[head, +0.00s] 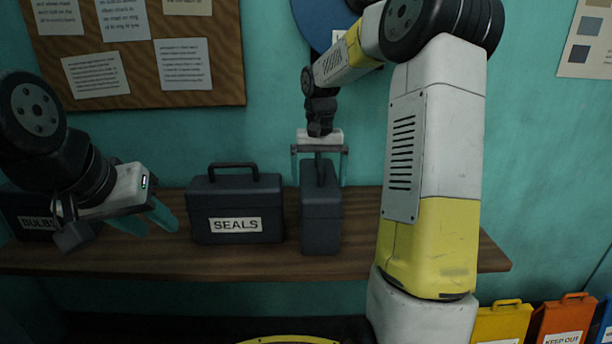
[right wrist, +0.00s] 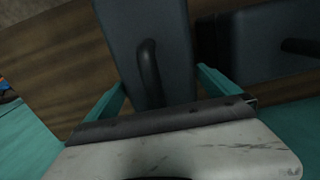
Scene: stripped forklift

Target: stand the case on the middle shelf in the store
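A dark grey case (head: 320,225) stands upright on the wooden shelf, narrow end towards me, with no label in sight. My right gripper (head: 320,165) is over it from above, one finger on each side of its top and handle. In the right wrist view the case (right wrist: 120,35) and its black handle (right wrist: 149,75) lie between the spread teal fingers (right wrist: 160,95), with gaps beside the handle. My left gripper (head: 160,228) is open and empty, left of the case marked SEALS (head: 237,205).
A dark case marked BULBS (head: 35,222) stands at the left, partly behind my left arm. The wooden shelf (head: 150,258) has free room right of the unlabelled case. Yellow (head: 503,322) and orange (head: 562,318) cases stand lower right. A pinboard (head: 225,85) hangs behind.

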